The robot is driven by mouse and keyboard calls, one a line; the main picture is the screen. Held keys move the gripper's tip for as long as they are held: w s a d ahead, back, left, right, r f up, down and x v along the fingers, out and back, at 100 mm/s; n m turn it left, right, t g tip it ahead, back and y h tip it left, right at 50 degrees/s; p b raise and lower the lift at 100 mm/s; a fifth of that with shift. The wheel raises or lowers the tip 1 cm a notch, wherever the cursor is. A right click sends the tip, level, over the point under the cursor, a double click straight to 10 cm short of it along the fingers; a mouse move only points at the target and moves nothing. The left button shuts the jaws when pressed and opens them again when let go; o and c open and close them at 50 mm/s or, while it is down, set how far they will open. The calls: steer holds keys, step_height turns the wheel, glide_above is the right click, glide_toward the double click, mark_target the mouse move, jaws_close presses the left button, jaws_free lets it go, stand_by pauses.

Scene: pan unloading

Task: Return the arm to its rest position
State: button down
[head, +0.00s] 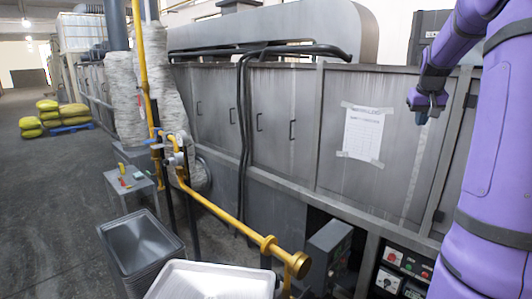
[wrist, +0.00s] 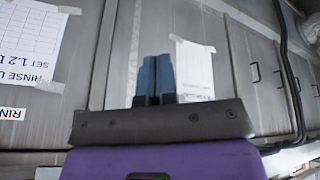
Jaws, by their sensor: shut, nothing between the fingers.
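My purple arm stands at the right of the head view. My gripper (head: 422,117) hangs from it at the upper right, in front of the grey machine cabinets. In the wrist view my gripper's two blue fingers (wrist: 155,78) are together with nothing between them. The gripper is raised and apart from the cabinet front, and it touches nothing that I can see.
Grey cabinets (head: 225,115) with a taped paper sheet (head: 363,133) run along the back. A yellow pipe (head: 225,214) sticks out toward me. Open floor (head: 50,200) lies at the left.

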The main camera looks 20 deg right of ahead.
steer(key=s+a+r+n+t+y, duration=0.1)
steer(key=s+a+r+n, duration=0.1)
steer(key=a, duration=1.2)
steer(key=s+a+r+n, duration=0.1)
steer(key=a+r, duration=0.1)
steer(key=a, duration=1.1)
steer(key=s+a+f+n+y, duration=0.1)
steer(key=s+a+f+n, duration=0.1)
steer(key=s+a, duration=0.6)
steer(key=s+a+f+n+t+y, duration=0.1)
steer(key=s+a+f, duration=0.3)
steer(key=s+a, duration=0.5)
steer(key=shift+a+f+n, duration=0.2)
steer(key=shift+a+n, duration=0.15)
steer(key=shift+n, duration=0.05)
steer(key=shift+d, duration=0.1)
